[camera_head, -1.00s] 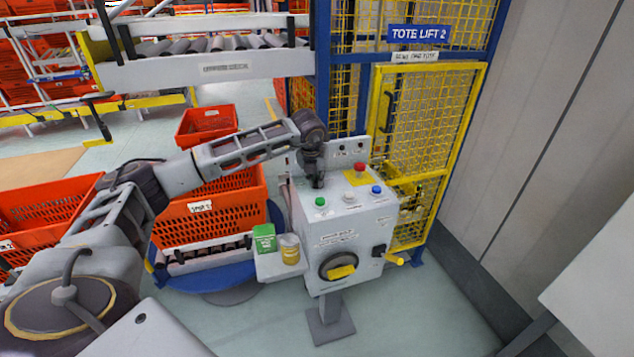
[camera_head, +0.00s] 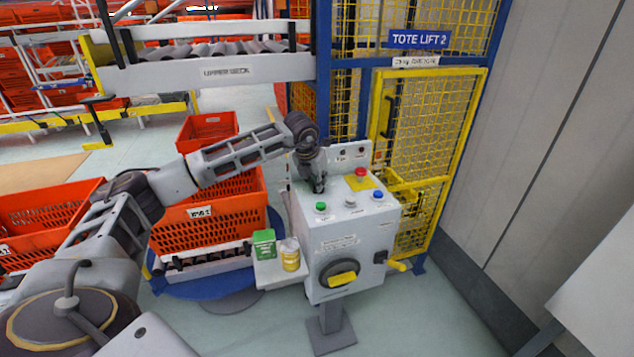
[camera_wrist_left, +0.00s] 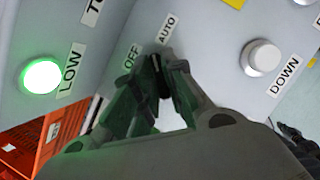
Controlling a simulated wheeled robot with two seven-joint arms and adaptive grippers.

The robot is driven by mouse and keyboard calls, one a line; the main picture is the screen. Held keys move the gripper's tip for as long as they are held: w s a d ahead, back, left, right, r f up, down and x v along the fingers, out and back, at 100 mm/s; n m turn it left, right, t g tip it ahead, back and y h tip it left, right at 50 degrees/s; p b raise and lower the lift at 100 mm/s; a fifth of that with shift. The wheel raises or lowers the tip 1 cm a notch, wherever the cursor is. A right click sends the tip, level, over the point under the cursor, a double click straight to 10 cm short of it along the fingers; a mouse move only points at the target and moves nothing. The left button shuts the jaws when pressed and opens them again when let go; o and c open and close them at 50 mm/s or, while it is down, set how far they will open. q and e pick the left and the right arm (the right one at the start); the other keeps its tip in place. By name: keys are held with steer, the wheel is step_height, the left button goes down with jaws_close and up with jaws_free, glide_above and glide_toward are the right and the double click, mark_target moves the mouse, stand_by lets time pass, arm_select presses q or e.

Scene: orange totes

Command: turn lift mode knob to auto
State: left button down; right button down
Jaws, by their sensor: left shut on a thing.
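The grey control box (camera_head: 350,232) stands on a post in front of the yellow mesh cage. My left gripper (camera_head: 319,187) reaches down onto its sloped top, behind the green button (camera_head: 321,206). In the left wrist view, my left gripper (camera_wrist_left: 160,88) is shut on a small dark knob (camera_wrist_left: 163,80), mostly hidden between the fingers. An OFF label (camera_wrist_left: 131,58) and an AUTO label (camera_wrist_left: 167,30) sit just beyond the fingertips. The knob's pointer is hidden, so I cannot tell its setting.
The lit green button also shows beside the LOW label in the wrist view (camera_wrist_left: 41,76). A white button (camera_wrist_left: 262,58) marked DOWN is right of the fingers. A red button (camera_head: 361,172) and a blue button (camera_head: 378,195) are nearby. A green box (camera_head: 264,243) and yellow can (camera_head: 290,256) stand on a side shelf.

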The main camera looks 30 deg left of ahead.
arm_select(q)
steer(key=c, duration=1.5)
jaws_free()
steer(key=shift+d+f, duration=0.1)
steer(key=shift+f, duration=0.3)
steer(key=shift+r, duration=0.2)
steer(key=shift+s+r, duration=0.1)
steer(key=shift+r, duration=0.45)
steer(key=v, duration=1)
steer(key=shift+s+r, duration=0.2)
steer(key=shift+r, duration=0.15)
arm_select(e)
steer(key=shift+s, duration=0.1)
